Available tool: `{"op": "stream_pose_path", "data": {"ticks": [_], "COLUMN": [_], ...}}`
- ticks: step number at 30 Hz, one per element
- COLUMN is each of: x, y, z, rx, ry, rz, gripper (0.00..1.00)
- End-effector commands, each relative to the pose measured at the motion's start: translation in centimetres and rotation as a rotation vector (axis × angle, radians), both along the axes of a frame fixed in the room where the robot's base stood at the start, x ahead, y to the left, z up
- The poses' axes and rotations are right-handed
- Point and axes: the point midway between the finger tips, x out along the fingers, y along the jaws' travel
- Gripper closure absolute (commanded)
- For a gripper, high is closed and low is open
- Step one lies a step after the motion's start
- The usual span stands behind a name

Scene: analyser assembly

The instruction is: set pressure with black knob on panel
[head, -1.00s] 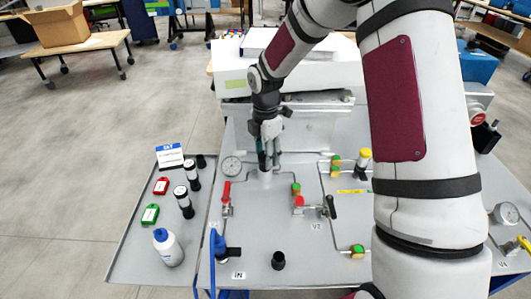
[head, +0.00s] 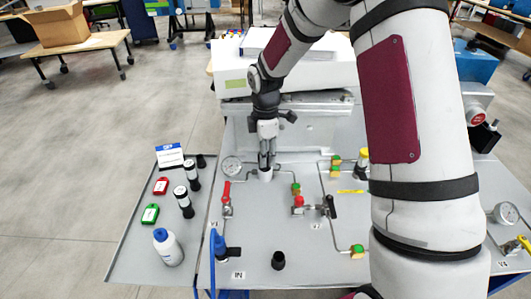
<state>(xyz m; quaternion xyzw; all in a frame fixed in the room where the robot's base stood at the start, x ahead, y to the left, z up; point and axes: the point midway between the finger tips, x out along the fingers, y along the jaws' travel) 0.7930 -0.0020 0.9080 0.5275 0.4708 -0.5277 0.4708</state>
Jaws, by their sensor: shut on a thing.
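My gripper (head: 266,163) points down over the upper left of the grey panel (head: 250,225). Its fingers are shut at the top of a short pale cylindrical fitting (head: 265,175). The black knob there is mostly hidden between the fingers, so its edges cannot be made out. A round white gauge (head: 232,167) stands just left of the fitting; its needle is too small to read. Another short black knob-like cylinder (head: 278,261) stands apart near the panel's front.
A red-handled valve (head: 226,190), a black-handled valve (head: 331,206) and green-yellow fittings (head: 358,251) stand on the panel.

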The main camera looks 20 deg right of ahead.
Motion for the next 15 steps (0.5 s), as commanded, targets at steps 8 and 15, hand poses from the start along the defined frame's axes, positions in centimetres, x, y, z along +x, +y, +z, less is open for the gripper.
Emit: {"op": "stream_pose_path", "data": {"ticks": [8,15], "x": [-0.04,-0.06], "y": [0.06,0.06], "z": [0.0,0.0], "rx": [0.0,-0.001], "ry": [0.0,0.0], "rz": [-0.261,-0.489], "gripper": [0.94,0.94]}}
